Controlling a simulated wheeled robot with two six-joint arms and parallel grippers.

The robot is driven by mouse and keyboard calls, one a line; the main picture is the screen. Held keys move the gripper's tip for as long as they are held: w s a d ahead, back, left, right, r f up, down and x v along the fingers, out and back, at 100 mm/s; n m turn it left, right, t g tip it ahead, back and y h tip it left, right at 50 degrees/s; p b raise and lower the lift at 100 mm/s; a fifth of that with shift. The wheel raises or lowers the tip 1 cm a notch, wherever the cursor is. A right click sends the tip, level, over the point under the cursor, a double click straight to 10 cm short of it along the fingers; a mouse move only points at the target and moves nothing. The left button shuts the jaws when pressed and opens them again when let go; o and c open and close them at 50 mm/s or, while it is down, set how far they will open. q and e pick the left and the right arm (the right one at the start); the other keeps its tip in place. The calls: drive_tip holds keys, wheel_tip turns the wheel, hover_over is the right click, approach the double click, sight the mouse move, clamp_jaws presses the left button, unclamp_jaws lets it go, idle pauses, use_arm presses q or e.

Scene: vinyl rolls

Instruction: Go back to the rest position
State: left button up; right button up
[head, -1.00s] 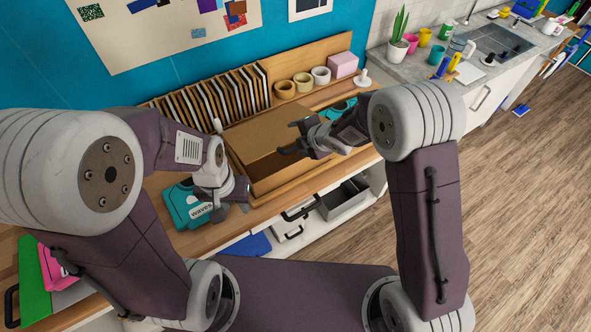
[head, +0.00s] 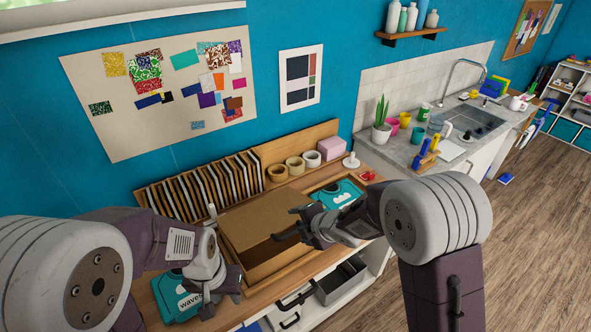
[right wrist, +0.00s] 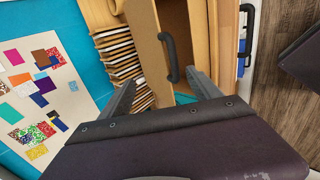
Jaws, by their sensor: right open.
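My right gripper (head: 288,224) is open and empty, above the right part of the brown box (head: 262,222) on the wooden counter. Its two spread fingers also show in the right wrist view (right wrist: 160,88), with nothing between them. My left gripper (head: 222,304) hangs low over the front edge of the counter, beside a teal pack marked "waves" (head: 172,302). Its fingers are small and partly hidden, so I cannot tell how far apart they are. I see nothing held in it.
A rack of upright dark-and-light slats (head: 205,186) stands behind the box, with tape rolls (head: 295,165) and a pink block (head: 331,148) to its right. Another teal pack (head: 338,192) lies behind my right arm. A grey bin (head: 342,283) sits below the counter.

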drive_tip(key=s+d+f+m+h+b, duration=0.25)
drive_tip(key=d+f+m+b, duration=0.35)
drive_tip(key=d, duration=0.3)
drive_tip(key=s+d+f+m+h+b, duration=0.2)
drive_tip(key=s+d+f+m+b, duration=0.15)
drive_tip(key=d+m+b, duration=0.35)
drive_tip(key=s+d+f+m+g, duration=0.1)
drive_tip(key=s+f+m+g, duration=0.1)
drive_tip(key=s+m, duration=0.4)
drive_tip(key=s+d+f+m+g, duration=0.1)
drive_tip(key=s+f+m+g, duration=0.1)
drive_tip(key=s+m+g, duration=0.2)
drive_tip(key=s+m, duration=0.2)
drive_tip(key=s, duration=0.2)
drive_tip(key=shift+s+d+f+m, duration=0.2)
drive_tip(key=shift+s+f+m, duration=0.1)
drive_tip(key=shift+f, duration=0.1)
drive_tip(key=shift+h, duration=0.25)
